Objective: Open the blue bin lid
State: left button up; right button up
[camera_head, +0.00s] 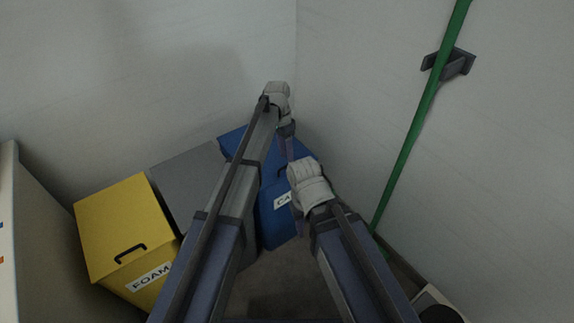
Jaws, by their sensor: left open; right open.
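The blue bin (278,223) stands in the corner, partly hidden behind my arms. A white label on its front shows only the letters "CA". Its blue lid (272,163) appears down on the bin, though my arms cover much of it. A dark handle at the lid's front edge is partly hidden. My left gripper (277,95) is open and empty, above the far side of the lid near the wall corner. My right gripper (306,176) is open and empty, over the right front of the bin. I cannot tell if either touches the lid.
A grey bin (187,175) stands just left of the blue one. A yellow bin (120,222) labelled "FOAM" is further left, with a black handle. Walls close in behind and right.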

pick_arm(q)
jog(key=shift+s+d+f+b, duration=0.15)
jog(key=shift+f+b, duration=0.25)
jog(key=shift+f, duration=0.25)
jog(key=shift+s+d+f+b, duration=0.1)
jog(key=shift+f+b, duration=0.3)
jog(key=shift+f, duration=0.25)
pick_arm(e)
notch_tip(320, 180, down, 2)
jog(key=shift+f, duration=0.25)
pick_arm(q)
grip_shut()
